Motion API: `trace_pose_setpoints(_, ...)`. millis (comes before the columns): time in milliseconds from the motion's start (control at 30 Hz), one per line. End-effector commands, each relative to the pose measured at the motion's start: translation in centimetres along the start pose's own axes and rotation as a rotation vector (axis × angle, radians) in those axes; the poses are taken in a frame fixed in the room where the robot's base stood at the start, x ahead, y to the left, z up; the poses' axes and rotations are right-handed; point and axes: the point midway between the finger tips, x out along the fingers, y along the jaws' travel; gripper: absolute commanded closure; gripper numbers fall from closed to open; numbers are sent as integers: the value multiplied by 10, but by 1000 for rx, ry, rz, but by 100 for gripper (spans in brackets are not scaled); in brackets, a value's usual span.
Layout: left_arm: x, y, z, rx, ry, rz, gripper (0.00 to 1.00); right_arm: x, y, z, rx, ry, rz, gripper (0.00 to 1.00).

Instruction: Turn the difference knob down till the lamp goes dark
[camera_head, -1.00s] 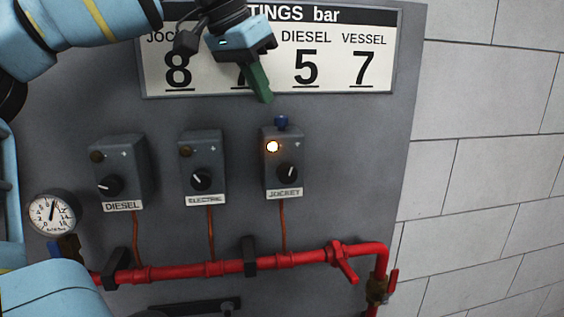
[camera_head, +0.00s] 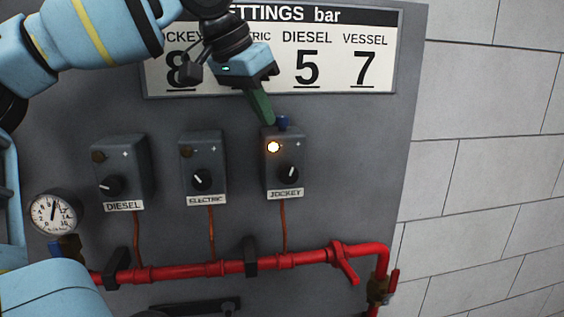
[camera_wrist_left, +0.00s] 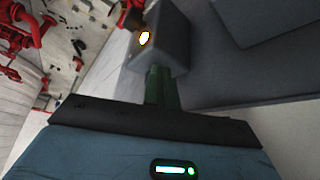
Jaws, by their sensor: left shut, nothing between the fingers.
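The JOCKEY switch box (camera_head: 284,178) is a grey box on the panel. Its lamp (camera_head: 273,147) glows, and it glows in the left wrist view (camera_wrist_left: 145,38) too. A black pointer knob (camera_head: 289,173) is on its front. The wrist view does not show the knob. My right gripper is not in view.
The DIESEL box (camera_head: 122,170) and ELECTRIC box (camera_head: 203,165) stand to the left, their lamps dark. A settings sign (camera_head: 340,48) is behind my left arm. A red pipe (camera_head: 200,269) runs below, and a gauge (camera_head: 54,212) is at the left.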

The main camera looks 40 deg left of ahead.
Motion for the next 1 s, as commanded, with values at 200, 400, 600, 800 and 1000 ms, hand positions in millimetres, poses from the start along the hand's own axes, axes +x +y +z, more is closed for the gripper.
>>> trace_pose_setpoints(200,2,0,-2,0,-1,0,100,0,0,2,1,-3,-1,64)
trace_pose_setpoints(400,3,1,-4,0,-1,0,100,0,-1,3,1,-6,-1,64)
trace_pose_setpoints(600,4,1,-6,1,0,0,100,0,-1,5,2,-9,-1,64)
trace_pose_setpoints(800,3,1,-6,0,1,0,100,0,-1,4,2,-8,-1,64)
trace_pose_setpoints(1000,2,2,-6,1,4,0,100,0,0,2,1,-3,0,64)
